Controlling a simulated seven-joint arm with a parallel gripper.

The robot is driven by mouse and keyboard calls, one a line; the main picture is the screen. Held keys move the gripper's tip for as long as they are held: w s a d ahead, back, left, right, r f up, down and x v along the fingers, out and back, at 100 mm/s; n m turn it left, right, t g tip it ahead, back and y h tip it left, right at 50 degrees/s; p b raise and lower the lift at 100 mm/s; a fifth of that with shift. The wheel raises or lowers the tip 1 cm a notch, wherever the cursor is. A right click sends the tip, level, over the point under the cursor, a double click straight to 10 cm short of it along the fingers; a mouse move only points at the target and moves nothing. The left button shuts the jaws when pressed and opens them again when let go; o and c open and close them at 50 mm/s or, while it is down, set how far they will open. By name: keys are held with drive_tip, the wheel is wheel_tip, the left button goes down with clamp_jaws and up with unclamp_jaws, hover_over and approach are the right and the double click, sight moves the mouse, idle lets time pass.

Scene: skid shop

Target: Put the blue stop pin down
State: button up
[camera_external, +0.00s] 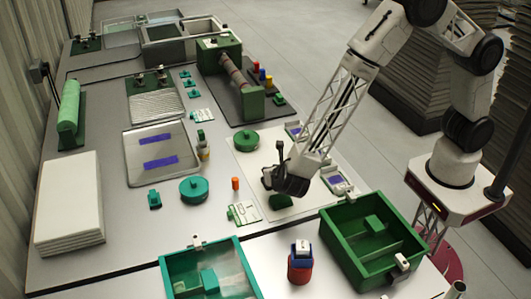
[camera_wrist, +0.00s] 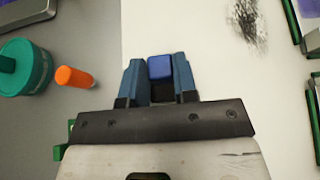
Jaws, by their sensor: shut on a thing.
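The blue stop pin (camera_wrist: 160,67) shows in the wrist view as a short blue piece with a dark part below it, between the two blue-grey fingers. My gripper (camera_wrist: 158,78) is shut on it. In the external view my gripper (camera_external: 285,182) hangs low over the front part of the white sheet (camera_external: 255,160) on the table. The pin cannot be made out there, hidden by the gripper. Whether the pin touches the sheet cannot be told.
An orange peg (camera_external: 236,183) and a round teal piece (camera_external: 193,190) stand to the left. A green bin (camera_external: 335,222), a teal bin (camera_external: 168,277) and a red-and-blue container (camera_external: 300,268) are in front. A green fixture (camera_external: 218,50) stands behind.

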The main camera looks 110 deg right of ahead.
drive_tip(key=shift+f, duration=0.2)
drive_tip(key=o, duration=0.9)
drive_tip(key=shift+r, duration=0.1)
drive_tip(key=shift+r, duration=0.1)
drive_tip(key=v, duration=1.2)
idle(0.3)
